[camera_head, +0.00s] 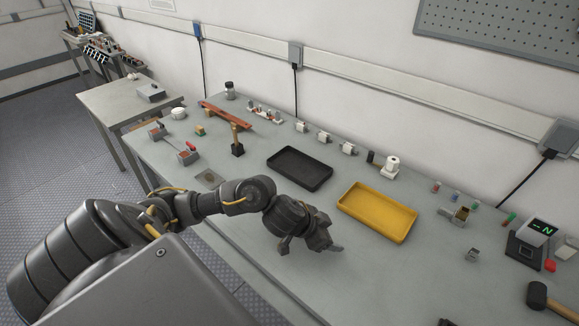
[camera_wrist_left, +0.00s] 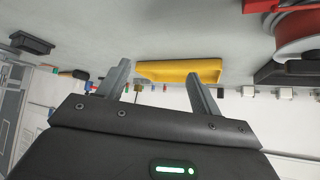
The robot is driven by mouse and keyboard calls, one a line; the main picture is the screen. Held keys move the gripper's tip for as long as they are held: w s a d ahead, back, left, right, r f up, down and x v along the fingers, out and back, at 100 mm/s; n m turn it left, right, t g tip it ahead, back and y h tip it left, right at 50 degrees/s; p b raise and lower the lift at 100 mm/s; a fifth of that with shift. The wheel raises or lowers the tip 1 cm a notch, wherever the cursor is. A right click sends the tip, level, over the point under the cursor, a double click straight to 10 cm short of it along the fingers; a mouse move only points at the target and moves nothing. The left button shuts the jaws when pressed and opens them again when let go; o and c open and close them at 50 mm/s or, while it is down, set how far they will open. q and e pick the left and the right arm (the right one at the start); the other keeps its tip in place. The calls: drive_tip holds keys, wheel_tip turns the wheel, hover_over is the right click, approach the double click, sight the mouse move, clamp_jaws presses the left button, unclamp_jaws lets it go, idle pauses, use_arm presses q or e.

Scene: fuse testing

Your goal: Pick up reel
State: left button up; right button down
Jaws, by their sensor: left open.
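My left gripper (camera_head: 312,247) is open and empty over the front of the table, nearer than the trays. Its two separate fingers also show in the left wrist view (camera_wrist_left: 158,72), with the reel off to their right and not between them. My right gripper is not in view.
A black tray (camera_head: 299,168) and a yellow tray (camera_head: 377,212) lie beyond my left gripper. A white cylinder (camera_head: 392,164) stands behind them. A digital meter (camera_head: 539,230) and a hammer (camera_head: 545,299) are at the right. The table between the yellow tray and the hammer is mostly clear.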

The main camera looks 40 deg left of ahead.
use_arm(q)
drive_tip(key=a+r+n+g+y, duration=0.2)
drive_tip(key=a, duration=0.6)
drive_tip(key=a+r+n+g+y, duration=0.1)
drive_tip(key=a+r+n, duration=0.1)
drive_tip(key=a, duration=0.7)
drive_tip(key=x, duration=0.5)
drive_tip(key=shift+d+f+b, duration=0.2)
drive_tip(key=shift+d+b, duration=0.05)
drive_tip(key=shift+b, duration=0.15)
drive_tip(key=shift+s+x, duration=0.15)
drive_tip(key=shift+x, duration=1.15)
drive_tip(key=shift+s+x, duration=0.15)
drive_tip(key=shift+x, duration=1.15)
drive_tip(key=shift+f, duration=0.1)
drive_tip(key=shift+c, duration=0.9)
drive_tip(key=c, duration=0.6)
drive_tip(key=shift+o, duration=0.2)
